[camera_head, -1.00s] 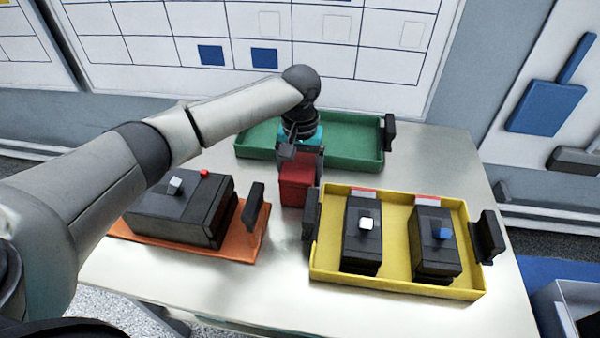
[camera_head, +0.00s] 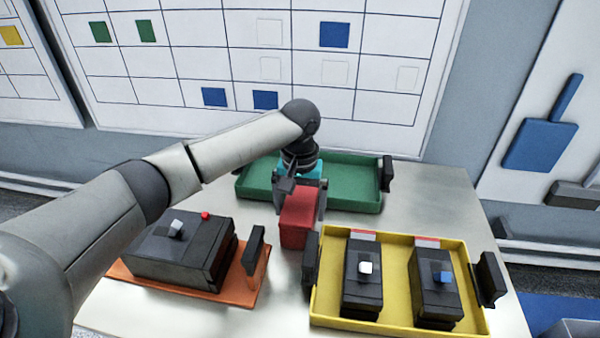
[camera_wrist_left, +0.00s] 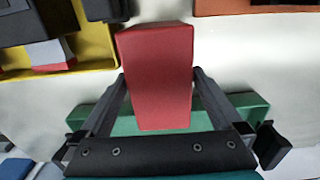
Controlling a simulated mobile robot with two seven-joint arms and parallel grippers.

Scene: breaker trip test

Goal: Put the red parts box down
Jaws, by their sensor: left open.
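The red parts box (camera_head: 298,220) is upright at the middle of the table, between the orange tray and the yellow tray and in front of the green tray. It looks to be at the tabletop, but its lower edge does not show clearly enough to tell contact. My left gripper (camera_head: 301,198) is over it from behind, with its jaws open and one finger on either side of the box. In the left wrist view the red box (camera_wrist_left: 157,80) lies between the two fingers. My right gripper is not in view.
An orange tray (camera_head: 240,287) with a black breaker stands left. A yellow tray (camera_head: 397,290) with two breakers stands close on the right, its black handle near the box. A green tray (camera_head: 350,172) is behind. Bare tabletop (camera_head: 440,195) shows at the right back.

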